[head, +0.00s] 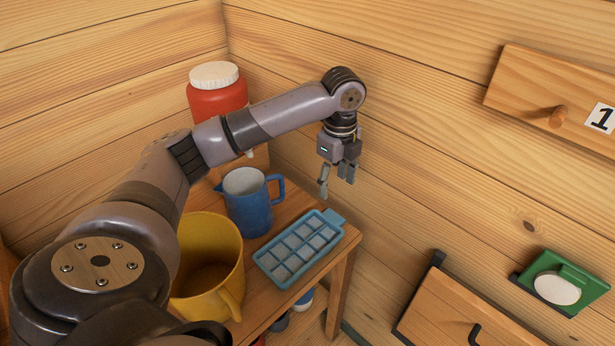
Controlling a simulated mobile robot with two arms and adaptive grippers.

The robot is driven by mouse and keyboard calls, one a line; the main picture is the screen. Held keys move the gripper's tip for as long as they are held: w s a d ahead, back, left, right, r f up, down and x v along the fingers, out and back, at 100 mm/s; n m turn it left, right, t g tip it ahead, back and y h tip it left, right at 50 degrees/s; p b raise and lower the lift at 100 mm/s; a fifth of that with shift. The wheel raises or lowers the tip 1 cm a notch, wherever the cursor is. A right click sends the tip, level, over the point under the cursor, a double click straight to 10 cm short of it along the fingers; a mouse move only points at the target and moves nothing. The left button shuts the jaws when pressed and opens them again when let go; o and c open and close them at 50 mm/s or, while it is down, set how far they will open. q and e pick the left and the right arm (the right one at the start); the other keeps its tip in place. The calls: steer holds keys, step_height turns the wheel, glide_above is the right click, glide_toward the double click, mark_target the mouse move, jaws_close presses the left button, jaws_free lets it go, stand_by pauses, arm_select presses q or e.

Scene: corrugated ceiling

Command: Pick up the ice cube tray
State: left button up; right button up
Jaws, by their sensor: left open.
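The ice cube tray (299,247) is light blue with pale cubes in its compartments and a tab at its far right end. It lies flat near the right end of a wooden shelf top (343,250). My left gripper (336,190) points down above and beyond the far end of the tray. It is open, with nothing between its fingers, and looks apart from the tray. My right gripper is not in the view.
A blue pitcher (249,208) stands just behind and left of the tray, and a yellow mug (209,270) stands to its left. A red jar with a white lid (216,93) is at the back, partly behind my arm. Wooden walls (420,130) close the corner. A green soap dish (580,283) is at right.

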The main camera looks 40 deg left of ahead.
mark_target(333, 218)
arm_select(q)
steer(key=f, duration=1.2)
steer(key=shift+w+f+p, duration=0.2)
steer(key=shift+f+p, duration=0.1)
steer(key=shift+f, duration=0.05)
steer(key=shift+r, duration=0.1)
jaws_close()
